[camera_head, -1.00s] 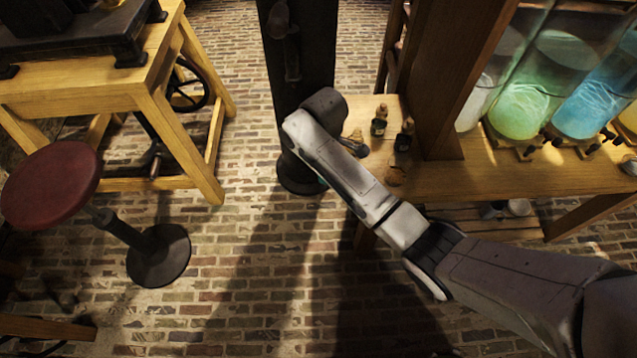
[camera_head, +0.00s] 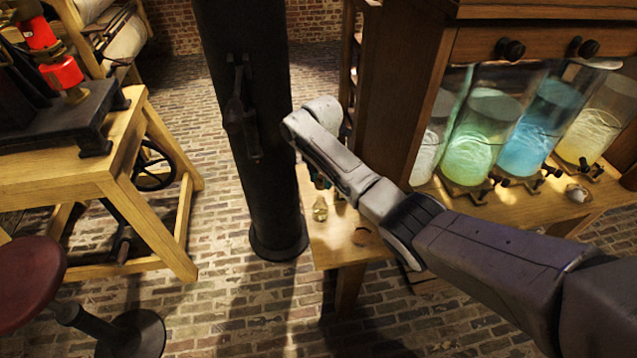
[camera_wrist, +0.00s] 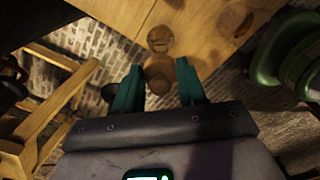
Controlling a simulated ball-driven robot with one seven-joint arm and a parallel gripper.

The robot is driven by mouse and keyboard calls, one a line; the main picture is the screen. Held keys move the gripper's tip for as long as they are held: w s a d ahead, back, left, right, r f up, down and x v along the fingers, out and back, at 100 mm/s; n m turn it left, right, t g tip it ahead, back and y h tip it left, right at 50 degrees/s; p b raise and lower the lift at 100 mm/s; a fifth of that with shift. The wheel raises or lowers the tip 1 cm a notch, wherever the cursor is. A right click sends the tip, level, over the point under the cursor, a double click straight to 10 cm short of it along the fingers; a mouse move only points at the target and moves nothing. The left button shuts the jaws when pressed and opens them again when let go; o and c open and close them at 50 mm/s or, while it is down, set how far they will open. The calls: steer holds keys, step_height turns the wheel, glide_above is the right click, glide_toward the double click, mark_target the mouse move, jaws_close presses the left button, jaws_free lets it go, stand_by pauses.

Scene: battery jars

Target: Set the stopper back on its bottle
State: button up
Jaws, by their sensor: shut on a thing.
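In the wrist view the two teal fingers of my gripper (camera_wrist: 160,88) are closed around a round brown stopper (camera_wrist: 158,70). A small bottle (camera_wrist: 160,38) stands on the wooden tabletop just beyond the stopper, in line with it. I cannot tell from this view whether stopper and bottle touch. In the head view a small yellowish glass bottle (camera_head: 320,208) stands upright near the table's left end. My forearm and wrist are above and behind it, and they hide most of the gripper and the stopper.
A brown disc (camera_head: 361,236) lies on the tabletop (camera_head: 335,252) right of the bottle. A dark column (camera_head: 245,130) stands close left of the table. Glowing glass jars (camera_head: 468,145) stand at the right behind a wooden post. A red stool (camera_head: 30,280) is at the lower left.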

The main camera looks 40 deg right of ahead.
mark_target(321, 197)
steer(key=shift+f+b, duration=2.5)
steer(key=shift+f, duration=0.3)
steer(key=shift+r+p, duration=0.8)
steer(key=shift+p, duration=0.35)
steer(key=shift+f+b, duration=0.95)
steer(key=shift+f, duration=0.3)
stand_by(0.6)
steer(key=o, duration=0.7)
steer(key=shift+r, duration=0.15)
step_height(321, 197, up, 11)
steer(key=p, duration=1)
